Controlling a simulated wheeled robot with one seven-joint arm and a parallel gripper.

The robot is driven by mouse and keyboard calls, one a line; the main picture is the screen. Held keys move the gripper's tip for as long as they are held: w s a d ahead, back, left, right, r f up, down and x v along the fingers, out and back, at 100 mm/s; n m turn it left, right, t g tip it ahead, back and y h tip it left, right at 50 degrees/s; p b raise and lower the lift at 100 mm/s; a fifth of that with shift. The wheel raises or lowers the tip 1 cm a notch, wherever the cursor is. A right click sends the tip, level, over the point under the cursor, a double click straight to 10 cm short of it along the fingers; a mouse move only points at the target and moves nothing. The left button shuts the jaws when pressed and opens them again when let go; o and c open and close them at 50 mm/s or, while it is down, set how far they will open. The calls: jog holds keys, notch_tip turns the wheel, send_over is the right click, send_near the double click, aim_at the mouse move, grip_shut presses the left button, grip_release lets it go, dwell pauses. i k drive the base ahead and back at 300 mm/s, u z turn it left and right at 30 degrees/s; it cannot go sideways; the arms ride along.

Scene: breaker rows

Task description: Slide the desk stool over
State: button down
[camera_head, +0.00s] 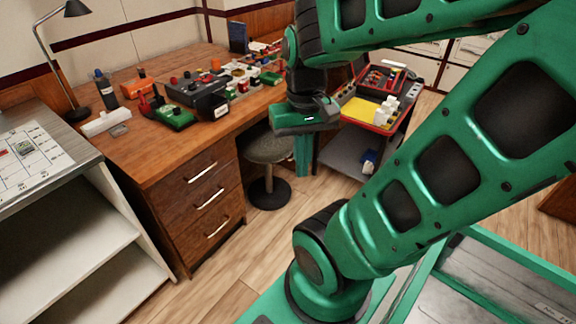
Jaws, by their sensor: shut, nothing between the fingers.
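The desk stool (268,150) has a round grey seat and stands on a dark round base (269,194) on the floor. Its seat is partly under the desk's edge, just right of the drawers. My gripper (303,172) points down in front of the stool's right side in the picture, its green fingers together and empty. It overlaps the seat's right edge in this view; I cannot tell whether it touches it. My gripper's body hides part of the desk edge behind it.
The wooden desk (150,165) carries several small devices, a bottle (106,90) and a lamp (60,60). A cart (345,150) with red and yellow trays stands right of the stool. A white shelf unit (75,245) is at left. Floor (225,255) before the drawers is clear.

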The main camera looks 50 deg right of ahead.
aim_at(258, 144)
jog(key=u, duration=0.4)
jog(key=k, duration=0.9)
jog(key=u, duration=0.3)
jog(key=i, duration=0.9)
jog(key=z, duration=0.55)
jog(key=i, duration=1.05)
jog(key=z, duration=1.35)
jog(key=i, duration=0.8)
jog(key=z, duration=0.45)
